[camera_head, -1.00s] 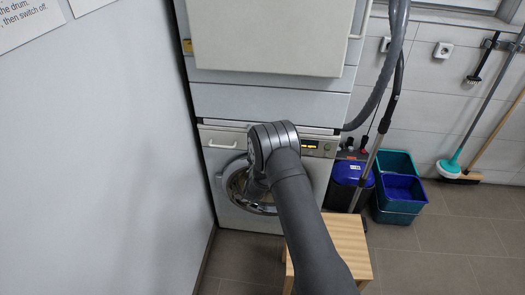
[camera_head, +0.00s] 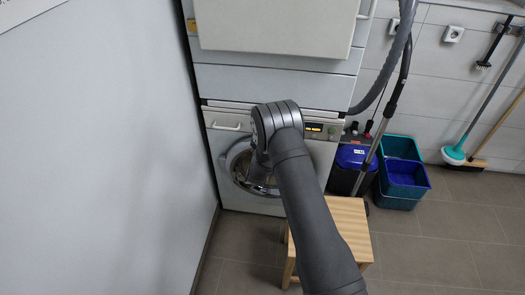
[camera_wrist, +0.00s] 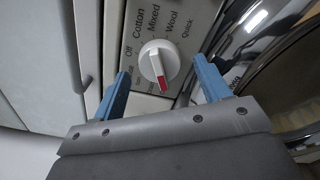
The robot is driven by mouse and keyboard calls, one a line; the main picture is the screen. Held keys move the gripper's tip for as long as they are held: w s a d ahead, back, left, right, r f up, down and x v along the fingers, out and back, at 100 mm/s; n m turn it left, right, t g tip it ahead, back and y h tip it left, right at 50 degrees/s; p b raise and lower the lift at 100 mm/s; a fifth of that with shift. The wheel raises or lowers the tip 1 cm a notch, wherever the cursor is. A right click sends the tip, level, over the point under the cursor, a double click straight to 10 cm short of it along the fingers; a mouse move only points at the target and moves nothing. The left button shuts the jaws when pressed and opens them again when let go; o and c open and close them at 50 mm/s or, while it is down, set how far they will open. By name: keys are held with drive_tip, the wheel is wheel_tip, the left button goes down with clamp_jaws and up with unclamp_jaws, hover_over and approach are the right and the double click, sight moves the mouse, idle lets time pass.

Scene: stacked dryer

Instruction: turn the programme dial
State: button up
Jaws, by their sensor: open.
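The programme dial (camera_wrist: 158,62) is a white round knob with a red pointer mark, seen close in the wrist view. The red mark points down in that picture, away from the words Cotton, Mixed and Wool. My gripper (camera_wrist: 161,66) is open, with one blue finger on each side of the dial. A gap shows between each finger and the knob, so it is not gripped. In the head view, my arm covers the dial and fingers in front of the lower machine (camera_head: 222,143).
The round glass door (camera_wrist: 285,75) with its shiny rim lies close to the right finger. A wooden stool (camera_head: 350,222) stands before the machine, with a blue vacuum cleaner (camera_head: 350,160) and buckets (camera_head: 405,175) to the right. A white wall (camera_head: 95,150) is at left.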

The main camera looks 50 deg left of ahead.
drive_tip(key=v, duration=1.6)
drive_tip(key=x, duration=1.7)
drive_tip(key=shift+w+a, duration=0.15)
drive_tip(key=shift+w, duration=0.05)
drive_tip(key=shift+w, duration=0.1)
drive_tip(key=m, duration=0.8)
drive_tip(key=shift+m, duration=0.4)
drive_tip(key=m, duration=0.4)
drive_tip(key=shift+m, duration=0.3)
drive_tip(key=m, duration=0.4)
idle(1.1)
